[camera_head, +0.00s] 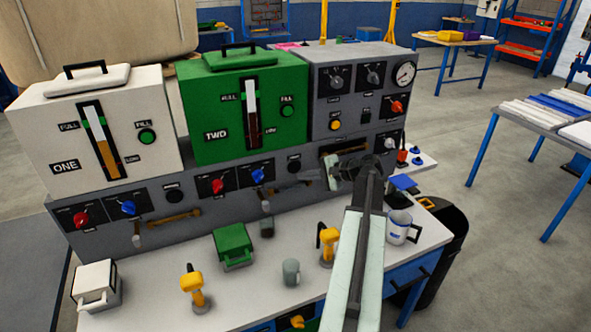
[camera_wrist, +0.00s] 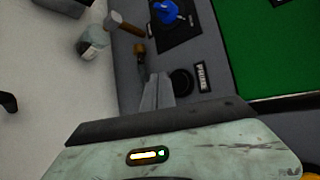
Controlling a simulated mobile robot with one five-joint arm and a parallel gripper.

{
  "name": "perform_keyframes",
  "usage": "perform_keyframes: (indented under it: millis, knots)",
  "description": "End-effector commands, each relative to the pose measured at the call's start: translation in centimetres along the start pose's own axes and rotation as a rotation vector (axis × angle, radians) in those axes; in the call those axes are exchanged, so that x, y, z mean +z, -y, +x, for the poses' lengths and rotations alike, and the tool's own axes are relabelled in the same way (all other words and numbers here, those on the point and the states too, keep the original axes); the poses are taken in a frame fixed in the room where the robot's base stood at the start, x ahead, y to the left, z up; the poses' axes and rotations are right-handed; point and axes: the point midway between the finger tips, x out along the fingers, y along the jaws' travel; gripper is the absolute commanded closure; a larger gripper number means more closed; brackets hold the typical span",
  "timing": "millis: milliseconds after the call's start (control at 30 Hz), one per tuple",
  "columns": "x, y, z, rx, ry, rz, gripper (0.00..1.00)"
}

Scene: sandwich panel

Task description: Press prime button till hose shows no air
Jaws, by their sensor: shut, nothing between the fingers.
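My gripper (camera_head: 309,175) is shut and empty in front of the panel, below the right part of the green tank marked TWO (camera_head: 205,95). In the wrist view its closed fingertips (camera_wrist: 159,80) overlap the panel just left of a round black button (camera_wrist: 182,81) labelled PRIME (camera_wrist: 201,76). Whether they touch the panel is unclear. The same black button shows in the head view (camera_head: 293,163), right of a blue knob (camera_head: 258,175). Below it a short greyish hose (camera_head: 288,187) runs along the panel; its contents are not clear.
The white tank ONE (camera_head: 50,130) has its own black button (camera_head: 173,194) and brown hose (camera_head: 176,217). The white bench (camera_head: 160,290) carries yellow tools (camera_head: 193,287), a grey cup (camera_head: 291,272), a mug (camera_head: 399,226) and small boxes. A grey control box (camera_head: 350,55) stands right.

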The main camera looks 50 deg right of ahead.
Motion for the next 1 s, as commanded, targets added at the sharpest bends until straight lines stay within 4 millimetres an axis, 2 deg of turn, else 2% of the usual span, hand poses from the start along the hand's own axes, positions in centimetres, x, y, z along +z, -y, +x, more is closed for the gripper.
perform_keyframes:
  millis: [200, 1000]
  knots:
    - [-0.85, 0.87, 1.22, 0.001, 0.001, 0.000, 1.00]
    - [-0.83, 0.86, 1.19, 0.000, 0.000, 0.000, 1.00]
